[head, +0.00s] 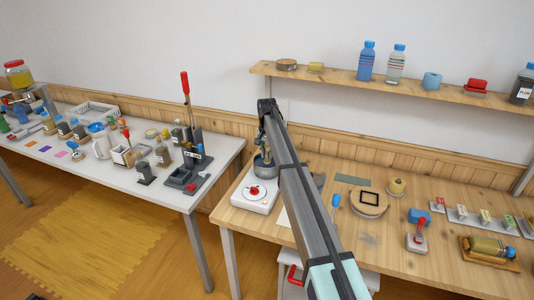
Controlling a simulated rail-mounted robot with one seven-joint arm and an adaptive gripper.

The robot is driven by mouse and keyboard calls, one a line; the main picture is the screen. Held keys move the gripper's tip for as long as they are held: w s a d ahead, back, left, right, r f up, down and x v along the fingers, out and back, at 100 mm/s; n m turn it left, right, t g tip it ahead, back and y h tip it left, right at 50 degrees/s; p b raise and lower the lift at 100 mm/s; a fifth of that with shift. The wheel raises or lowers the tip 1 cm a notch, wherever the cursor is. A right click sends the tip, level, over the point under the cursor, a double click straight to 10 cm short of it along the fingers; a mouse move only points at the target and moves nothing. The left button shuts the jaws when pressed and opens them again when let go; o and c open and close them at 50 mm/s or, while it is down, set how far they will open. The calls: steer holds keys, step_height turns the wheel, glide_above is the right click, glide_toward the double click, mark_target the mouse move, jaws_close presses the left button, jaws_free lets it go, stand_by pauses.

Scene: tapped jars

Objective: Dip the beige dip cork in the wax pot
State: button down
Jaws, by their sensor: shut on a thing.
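The wax pot (264,171) is a small grey round pot on a white hot plate with a red knob (254,195), at the left end of the wooden bench. My gripper (264,152) points down directly over the pot, partly hidden by my own arm. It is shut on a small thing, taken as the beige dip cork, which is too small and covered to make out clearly. I cannot tell whether it touches the wax. The inside of the pot is hidden.
A round wooden board (369,208), a yellowish knobbed piece (396,187) and a red-handled tool (417,240) stand right of my arm. A shelf (430,89) with bottles runs above the bench. A white table (120,165) with a red-handled press (187,125) stands left across a gap.

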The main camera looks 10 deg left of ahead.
steer(key=shift+f, duration=0.4)
steer(key=shift+r, duration=0.2)
stand_by(3.6)
steer(key=shift+r+p, duration=0.3)
steer(key=shift+r+p, duration=0.75)
steer(key=shift+r, duration=1.3)
stand_by(1.0)
